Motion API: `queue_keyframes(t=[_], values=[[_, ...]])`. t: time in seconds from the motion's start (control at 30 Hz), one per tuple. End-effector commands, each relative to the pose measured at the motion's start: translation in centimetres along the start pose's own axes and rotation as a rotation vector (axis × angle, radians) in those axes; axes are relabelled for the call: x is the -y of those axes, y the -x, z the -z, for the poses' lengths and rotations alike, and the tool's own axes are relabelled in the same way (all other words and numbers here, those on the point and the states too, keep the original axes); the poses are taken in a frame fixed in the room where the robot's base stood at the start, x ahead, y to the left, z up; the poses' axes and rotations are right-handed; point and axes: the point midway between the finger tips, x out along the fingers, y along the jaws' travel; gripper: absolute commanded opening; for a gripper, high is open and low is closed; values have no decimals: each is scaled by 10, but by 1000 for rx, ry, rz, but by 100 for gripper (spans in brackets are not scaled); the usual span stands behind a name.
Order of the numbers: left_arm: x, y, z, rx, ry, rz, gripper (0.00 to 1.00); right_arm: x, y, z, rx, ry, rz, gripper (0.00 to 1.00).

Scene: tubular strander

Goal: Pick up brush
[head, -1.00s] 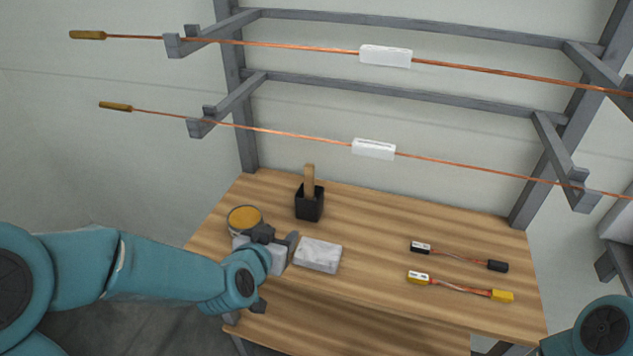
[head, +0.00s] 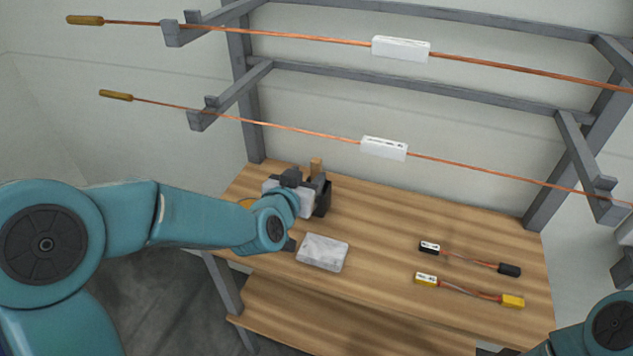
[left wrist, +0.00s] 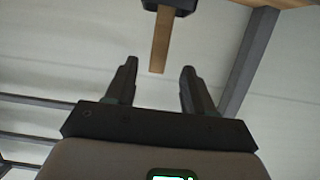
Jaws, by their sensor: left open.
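The brush (head: 315,165) stands upright in a black holder (head: 324,201) at the back left of the table, with only its wooden handle showing. My left gripper (head: 307,181) is open and empty in front of the holder and partly hides both. In the left wrist view, the brush's handle (left wrist: 160,42) points into the gap between the spread fingers (left wrist: 159,66), its end about level with the fingertips. The holder (left wrist: 170,5) shows at the top edge there. I cannot tell whether the handle is truly between the fingers. My right gripper is out of view.
A grey-white block (head: 323,253) lies below my left gripper. A tin with orange contents (head: 246,203) is mostly hidden behind my arm. A black-ended cable (head: 470,258) and a yellow-ended cable (head: 468,291) lie at right. A rack with copper rods (head: 290,129) rises behind. The middle tabletop is clear.

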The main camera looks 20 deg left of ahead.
Motion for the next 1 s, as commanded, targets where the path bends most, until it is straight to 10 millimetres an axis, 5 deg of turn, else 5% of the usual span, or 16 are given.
queue_keyframes(t=[0.53,0.87,1.0], values=[[-2,-73,7,1,0,-1,53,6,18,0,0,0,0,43],[-2,-82,6,0,0,-1,53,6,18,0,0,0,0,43],[-2,-82,6,0,0,-1,8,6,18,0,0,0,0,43]])
